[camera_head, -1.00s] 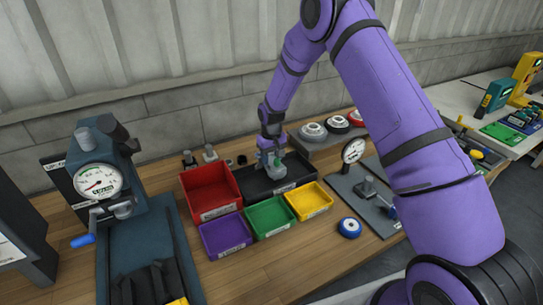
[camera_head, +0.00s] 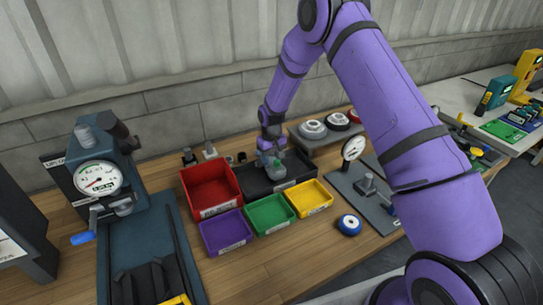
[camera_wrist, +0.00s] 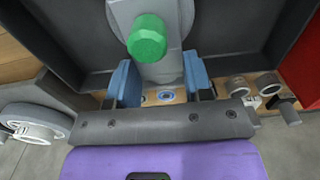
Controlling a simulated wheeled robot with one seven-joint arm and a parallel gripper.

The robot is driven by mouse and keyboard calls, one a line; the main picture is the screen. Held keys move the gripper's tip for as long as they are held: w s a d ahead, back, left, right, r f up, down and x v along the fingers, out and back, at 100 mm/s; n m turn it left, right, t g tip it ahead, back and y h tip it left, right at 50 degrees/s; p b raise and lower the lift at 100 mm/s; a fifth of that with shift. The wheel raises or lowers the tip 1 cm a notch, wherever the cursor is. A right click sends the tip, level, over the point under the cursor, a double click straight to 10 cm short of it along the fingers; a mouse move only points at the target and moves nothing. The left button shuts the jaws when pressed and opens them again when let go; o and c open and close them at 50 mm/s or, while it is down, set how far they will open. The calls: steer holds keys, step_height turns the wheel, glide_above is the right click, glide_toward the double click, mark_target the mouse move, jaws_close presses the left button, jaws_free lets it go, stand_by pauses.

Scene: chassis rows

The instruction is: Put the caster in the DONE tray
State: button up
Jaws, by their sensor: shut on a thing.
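My gripper (camera_head: 271,158) is over the black tray (camera_head: 300,183) at the back of the bench, behind the green and yellow bins. In the wrist view its two blue fingers (camera_wrist: 161,84) are shut on the caster, a grey part (camera_wrist: 184,22) with a green round piece (camera_wrist: 147,38). The black tray's walls (camera_wrist: 75,35) surround the caster in the wrist view. I cannot tell whether the caster touches the tray floor. The label on the tray front is too small to read, so I cannot confirm it says DONE.
A red bin (camera_head: 209,187) stands left of the black tray. Purple (camera_head: 225,232), green (camera_head: 269,213) and yellow (camera_head: 312,198) bins stand in front. A stand with round wheels (camera_head: 313,130) is to the right. A blue-hubbed wheel (camera_head: 349,225) lies on the bench. A gauge press (camera_head: 98,177) stands left.

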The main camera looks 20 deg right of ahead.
steer(key=shift+f, duration=0.25)
steer(key=shift+f, duration=0.35)
steer(key=shift+f, duration=0.2)
steer(key=o, duration=1.2)
step_height(320, 180, up, 11)
